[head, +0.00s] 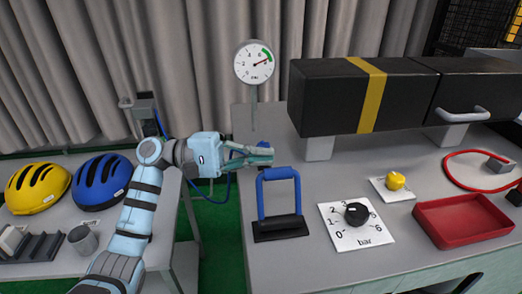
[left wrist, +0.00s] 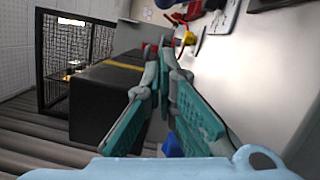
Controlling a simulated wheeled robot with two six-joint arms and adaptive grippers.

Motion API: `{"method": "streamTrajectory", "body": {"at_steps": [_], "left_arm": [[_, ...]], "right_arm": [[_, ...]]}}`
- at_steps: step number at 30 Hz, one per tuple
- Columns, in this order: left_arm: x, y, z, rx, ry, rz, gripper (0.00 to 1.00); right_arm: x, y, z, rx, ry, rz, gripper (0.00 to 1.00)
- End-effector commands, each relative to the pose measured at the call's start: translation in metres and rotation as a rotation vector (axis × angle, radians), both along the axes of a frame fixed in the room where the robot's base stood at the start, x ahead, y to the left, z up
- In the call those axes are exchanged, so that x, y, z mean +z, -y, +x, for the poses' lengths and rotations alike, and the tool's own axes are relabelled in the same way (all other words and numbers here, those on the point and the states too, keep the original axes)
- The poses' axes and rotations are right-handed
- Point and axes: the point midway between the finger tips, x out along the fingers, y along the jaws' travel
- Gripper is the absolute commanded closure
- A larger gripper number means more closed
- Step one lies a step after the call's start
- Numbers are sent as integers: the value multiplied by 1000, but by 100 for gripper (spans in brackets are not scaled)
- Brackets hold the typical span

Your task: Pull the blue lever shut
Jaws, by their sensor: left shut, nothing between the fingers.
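The blue lever (head: 278,173) is an upside-down U-shaped bar standing roughly upright on a black base (head: 281,228) at the left part of the grey bench. My left gripper (head: 268,155) is just behind and left of the lever's top bar, with its fingers pointing right. In the left wrist view its fingers (left wrist: 166,48) come together at the tips with nothing between them. A small blue piece, probably part of the lever, shows low between the fingers (left wrist: 172,146). I cannot tell whether the gripper touches the bar. My right gripper is in neither view.
A dial plate with a black knob (head: 356,213) lies right of the lever. A yellow button (head: 395,181), a red tray (head: 464,222) and a red cable are farther right. A black box (head: 330,98) with a yellow band and a gauge (head: 254,62) stand behind.

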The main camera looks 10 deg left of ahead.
Motion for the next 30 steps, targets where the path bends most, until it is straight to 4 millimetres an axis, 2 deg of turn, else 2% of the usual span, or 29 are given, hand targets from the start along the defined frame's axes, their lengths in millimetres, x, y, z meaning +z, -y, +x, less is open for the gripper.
{"method": "streamTrajectory", "body": {"at_steps": [1, 3, 8, 20, 30], "left_arm": [[6, 2, -8, 0, -1, 3, 100], [8, 6, -16, 0, -1, 2, 100], [9, 10, -26, 1, -1, 1, 100], [7, 10, -27, 0, 4, 3, 100], [10, 11, -31, 0, 53, 23, 100]], "right_arm": [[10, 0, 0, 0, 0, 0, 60], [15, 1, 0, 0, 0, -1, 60], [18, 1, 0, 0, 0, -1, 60], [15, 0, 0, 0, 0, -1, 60], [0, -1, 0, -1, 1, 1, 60]]}}
